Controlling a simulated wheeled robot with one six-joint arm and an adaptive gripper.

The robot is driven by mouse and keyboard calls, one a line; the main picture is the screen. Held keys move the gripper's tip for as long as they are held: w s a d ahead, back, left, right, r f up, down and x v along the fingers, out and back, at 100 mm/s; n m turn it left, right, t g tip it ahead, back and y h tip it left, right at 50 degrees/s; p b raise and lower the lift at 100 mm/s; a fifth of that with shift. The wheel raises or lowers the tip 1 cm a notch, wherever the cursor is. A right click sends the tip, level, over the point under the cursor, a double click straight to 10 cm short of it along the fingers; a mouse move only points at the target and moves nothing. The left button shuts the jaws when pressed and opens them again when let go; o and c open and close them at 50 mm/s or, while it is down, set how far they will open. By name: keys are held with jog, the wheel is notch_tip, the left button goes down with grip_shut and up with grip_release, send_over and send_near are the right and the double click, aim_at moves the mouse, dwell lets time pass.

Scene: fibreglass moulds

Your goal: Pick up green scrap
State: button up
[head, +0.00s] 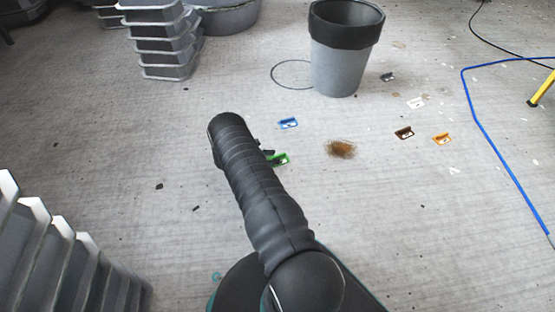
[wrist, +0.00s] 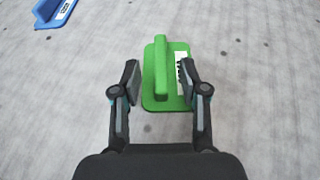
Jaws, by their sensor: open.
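The green scrap (wrist: 159,90) lies on the floor in the wrist view, a flat plate with a raised rib and a white label with dark marks. My gripper (wrist: 160,75) is open, with one finger on each side of the raised rib; the right finger is over or close to the label. I cannot tell whether the fingers touch the scrap. In the head view the green scrap (head: 280,160) shows just right of my arm, partly hidden by it.
A blue scrap (head: 288,123) lies beyond the green one. Brown (head: 404,133) and orange (head: 442,139) scraps lie to the right. A brown stain (head: 341,149) marks the floor. A grey bin (head: 340,65) stands behind. Stacked grey moulds (head: 62,255) stand front left. A blue hose (head: 500,150) runs at right.

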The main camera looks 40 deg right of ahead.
grip_shut()
